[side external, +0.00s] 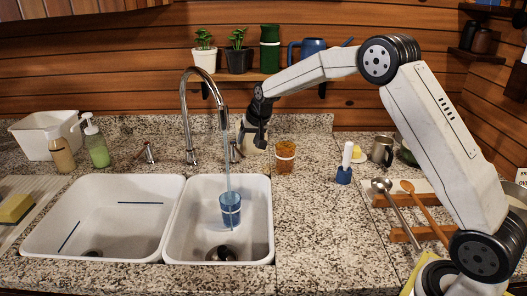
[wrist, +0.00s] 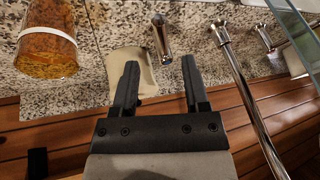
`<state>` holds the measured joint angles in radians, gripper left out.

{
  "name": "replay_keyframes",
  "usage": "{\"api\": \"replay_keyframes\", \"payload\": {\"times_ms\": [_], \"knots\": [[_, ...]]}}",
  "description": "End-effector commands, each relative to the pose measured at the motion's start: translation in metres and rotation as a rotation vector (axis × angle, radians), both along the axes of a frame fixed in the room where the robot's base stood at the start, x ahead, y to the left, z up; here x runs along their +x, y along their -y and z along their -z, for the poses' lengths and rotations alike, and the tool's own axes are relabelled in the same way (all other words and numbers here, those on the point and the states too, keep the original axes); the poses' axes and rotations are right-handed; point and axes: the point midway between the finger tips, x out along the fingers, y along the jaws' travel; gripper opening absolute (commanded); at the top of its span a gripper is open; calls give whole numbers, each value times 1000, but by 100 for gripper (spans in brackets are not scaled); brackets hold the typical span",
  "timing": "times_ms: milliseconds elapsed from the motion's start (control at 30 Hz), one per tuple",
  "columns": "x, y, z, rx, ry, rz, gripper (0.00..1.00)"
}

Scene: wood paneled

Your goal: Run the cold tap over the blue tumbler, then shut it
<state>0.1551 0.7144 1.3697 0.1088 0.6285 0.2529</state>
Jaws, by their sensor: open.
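The blue tumbler (side external: 230,205) stands in the right sink basin (side external: 180,235). A pale blue stream of water (side external: 228,165) runs from the arched chrome spout (side external: 184,90) down into it. A chrome tap handle (side external: 236,152) stands just right of the spout; it also shows in the wrist view (wrist: 162,40), just beyond the gap between my fingertips. My gripper (wrist: 160,65) is open and empty, with the handle apart from both fingers. In the side view my gripper (side external: 257,140) is close to the right of that handle. The other tap handle (side external: 148,152) is left of the spout.
A cream container (wrist: 138,68) stands close behind my left finger in the wrist view. An orange-filled jar (side external: 285,156) with a white band is right of my gripper. A shelf (side external: 270,78) with plants and a blue watering can is above.

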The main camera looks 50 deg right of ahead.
Motion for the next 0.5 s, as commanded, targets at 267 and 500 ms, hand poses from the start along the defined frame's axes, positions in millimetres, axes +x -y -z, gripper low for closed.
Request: {"api": "replay_keyframes", "payload": {"times_ms": [267, 500], "knots": [[1, 0, 3, 0, 0, 0, 58], [8, 0, 19, 0, -2, -1, 58]]}}
